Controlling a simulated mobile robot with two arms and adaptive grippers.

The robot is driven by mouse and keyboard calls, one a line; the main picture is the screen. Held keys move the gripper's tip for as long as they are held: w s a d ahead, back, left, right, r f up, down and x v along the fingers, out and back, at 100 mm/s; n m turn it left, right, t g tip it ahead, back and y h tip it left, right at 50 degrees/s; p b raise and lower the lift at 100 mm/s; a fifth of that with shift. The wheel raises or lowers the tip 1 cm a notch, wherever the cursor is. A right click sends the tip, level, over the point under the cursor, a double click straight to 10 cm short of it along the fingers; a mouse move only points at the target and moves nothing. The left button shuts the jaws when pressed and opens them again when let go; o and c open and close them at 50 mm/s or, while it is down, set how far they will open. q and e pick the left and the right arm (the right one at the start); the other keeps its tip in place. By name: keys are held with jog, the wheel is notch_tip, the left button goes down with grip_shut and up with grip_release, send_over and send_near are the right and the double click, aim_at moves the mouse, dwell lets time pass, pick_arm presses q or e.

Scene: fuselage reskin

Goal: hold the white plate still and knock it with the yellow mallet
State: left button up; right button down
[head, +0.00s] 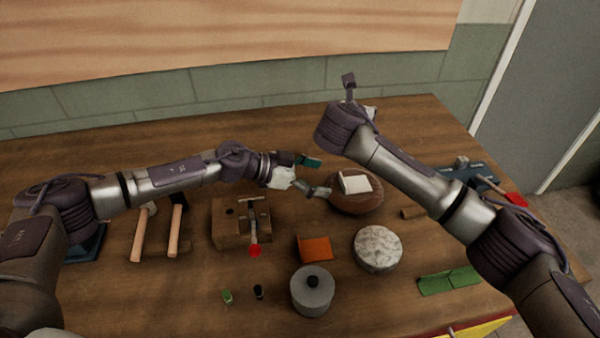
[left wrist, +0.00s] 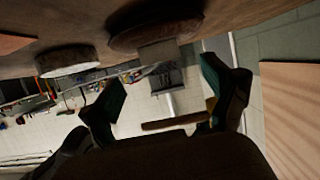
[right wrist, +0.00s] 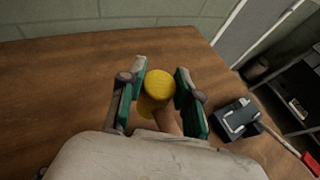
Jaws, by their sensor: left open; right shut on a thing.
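The white plate (head: 355,182) rests on a round brown wooden block (head: 345,204) right of the table's middle. My left gripper (head: 314,176) is open just left of the plate, its fingers apart and empty. In the left wrist view, the plate (left wrist: 158,54) shows beyond the gap between the open fingers (left wrist: 165,95). My right gripper (right wrist: 160,98) is shut on the yellow mallet (right wrist: 159,86), with its round head and part of its wooden handle visible. In the head view, my right arm hides the mallet and that gripper's fingers.
A pale round stone (head: 378,249), an orange block (head: 315,249) and a grey lidded cylinder (head: 312,291) stand in front of the plate. A wooden block with a clamp (head: 240,222) and hammers (head: 174,231) lie left. Green pieces (head: 449,281) lie front right.

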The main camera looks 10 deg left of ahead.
pick_arm(q)
jog(key=shift+x, duration=2.7)
jog(key=c, duration=1.2)
pick_arm(e)
send_over(362, 183)
notch_tip(362, 183, down, 4)
jog(key=shift+f, duration=0.25)
jog(key=shift+w+f, duration=0.1)
jog(key=shift+f, duration=2.15)
